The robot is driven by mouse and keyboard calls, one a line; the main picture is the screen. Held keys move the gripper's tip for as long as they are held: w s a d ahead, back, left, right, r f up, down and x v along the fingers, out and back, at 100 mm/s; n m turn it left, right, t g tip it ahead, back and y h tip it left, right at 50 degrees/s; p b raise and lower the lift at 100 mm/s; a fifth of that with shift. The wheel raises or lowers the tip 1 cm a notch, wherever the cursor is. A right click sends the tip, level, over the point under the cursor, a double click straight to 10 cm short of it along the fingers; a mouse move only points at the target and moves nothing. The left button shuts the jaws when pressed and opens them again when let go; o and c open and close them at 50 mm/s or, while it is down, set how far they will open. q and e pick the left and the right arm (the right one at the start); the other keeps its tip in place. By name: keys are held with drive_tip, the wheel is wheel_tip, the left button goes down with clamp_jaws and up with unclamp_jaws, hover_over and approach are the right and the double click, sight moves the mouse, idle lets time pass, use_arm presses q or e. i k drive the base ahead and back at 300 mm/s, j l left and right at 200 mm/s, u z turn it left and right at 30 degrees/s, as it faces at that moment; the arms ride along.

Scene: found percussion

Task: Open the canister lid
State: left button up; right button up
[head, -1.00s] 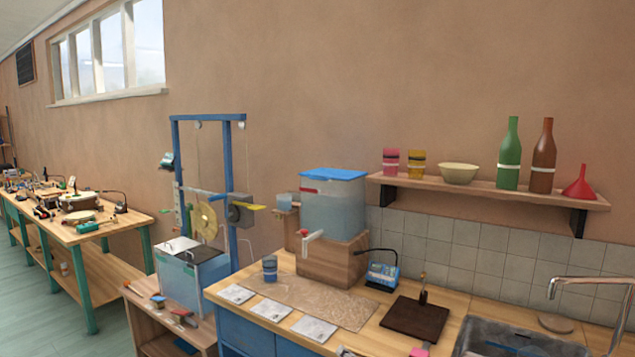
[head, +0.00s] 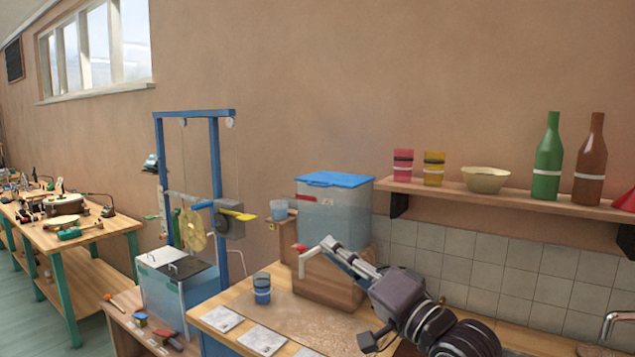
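The canister is a clear bin (head: 334,215) with a flat blue lid (head: 335,180). It stands on a wooden block (head: 327,278) on the counter, and the lid lies flat on top. A white tap handle (head: 311,261) sticks out at its lower front. My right gripper (head: 332,247) reaches in from the lower right. Its fingers overlap the bin's lower front near the tap and are below the lid. I cannot tell whether they touch anything or how far apart they are. My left gripper is not in view.
A shelf (head: 440,195) to the right holds cups, a bowl (head: 486,179) and two bottles. A blue frame (head: 216,165) with a brass disc stands to the left. The space above the lid is clear.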

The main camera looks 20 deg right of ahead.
sight(321, 179)
drive_tip(key=i+l, duration=0.25)
drive_tip(key=i, duration=0.2)
drive_tip(key=i+l, duration=0.2)
drive_tip(key=i, duration=0.2)
drive_tip(key=i+l, duration=0.25)
drive_tip(key=i, duration=0.2)
